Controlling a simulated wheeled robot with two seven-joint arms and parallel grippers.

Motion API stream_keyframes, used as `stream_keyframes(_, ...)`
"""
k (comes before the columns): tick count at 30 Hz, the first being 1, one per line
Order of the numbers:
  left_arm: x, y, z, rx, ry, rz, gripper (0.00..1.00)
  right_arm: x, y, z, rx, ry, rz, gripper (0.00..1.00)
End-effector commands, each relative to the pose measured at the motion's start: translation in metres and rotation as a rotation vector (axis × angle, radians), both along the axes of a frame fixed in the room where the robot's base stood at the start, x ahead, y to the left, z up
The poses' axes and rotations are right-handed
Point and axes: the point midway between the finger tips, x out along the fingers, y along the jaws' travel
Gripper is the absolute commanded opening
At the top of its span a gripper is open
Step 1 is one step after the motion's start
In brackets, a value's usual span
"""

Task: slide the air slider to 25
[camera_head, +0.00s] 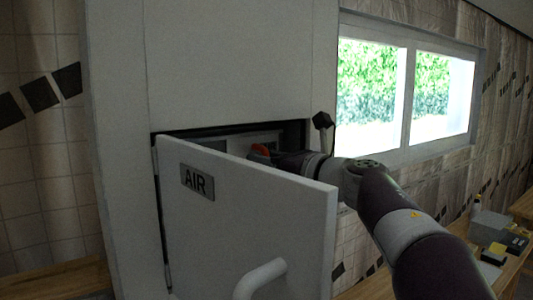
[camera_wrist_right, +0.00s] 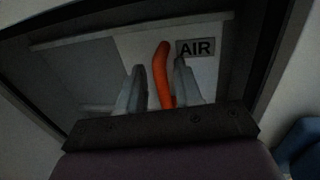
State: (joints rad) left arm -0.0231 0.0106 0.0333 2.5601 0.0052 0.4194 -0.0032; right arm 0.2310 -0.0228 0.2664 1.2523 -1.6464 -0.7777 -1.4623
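The white door (camera_head: 240,215) with an AIR label (camera_head: 197,182) stands open in front of a recessed wall compartment. My right gripper (camera_head: 275,157) reaches in behind the door's top edge, beside a red-orange part (camera_head: 261,149). In the right wrist view, an orange lever-like handle (camera_wrist_right: 162,72) rises between the two grey fingers of the right gripper (camera_wrist_right: 160,88). The fingers are apart, with a narrow gap beside the handle. An AIR label (camera_wrist_right: 196,48) shows behind it. No scale numbers are readable, and the door hides the lower compartment. My left gripper is not in view.
The door's handle (camera_head: 262,278) sticks out toward me. A dark knob (camera_head: 322,120) stands at the compartment's upper right. The compartment's frame (camera_wrist_right: 265,60) lies close around my right gripper. A window (camera_head: 405,90) and a bench with boxes (camera_head: 490,225) are at the right.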

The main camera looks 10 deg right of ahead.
Motion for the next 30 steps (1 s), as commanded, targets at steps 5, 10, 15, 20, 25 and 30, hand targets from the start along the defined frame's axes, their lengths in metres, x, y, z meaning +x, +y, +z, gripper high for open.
stream_keyframes(5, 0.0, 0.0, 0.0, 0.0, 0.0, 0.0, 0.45, 0.001, 0.0, -0.001, 0.0, 0.001, 0.0, 0.35)
stream_keyframes(10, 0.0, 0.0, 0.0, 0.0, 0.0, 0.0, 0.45, 0.0, 0.0, -0.001, 0.001, 0.001, 0.0, 0.0)
stream_keyframes(15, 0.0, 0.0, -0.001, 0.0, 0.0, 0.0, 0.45, 0.0, 0.001, -0.001, 0.001, 0.001, 0.001, 0.0)
stream_keyframes(20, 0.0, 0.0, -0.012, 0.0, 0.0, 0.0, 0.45, -0.006, 0.019, -0.003, -0.001, -0.001, 0.004, 0.0)
stream_keyframes(25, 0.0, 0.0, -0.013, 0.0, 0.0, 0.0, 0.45, -0.01, 0.029, -0.001, 0.0, 0.001, 0.002, 0.0)
stream_keyframes(30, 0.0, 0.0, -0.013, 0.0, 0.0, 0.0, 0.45, -0.01, 0.029, -0.001, 0.0, 0.001, 0.001, 0.0)
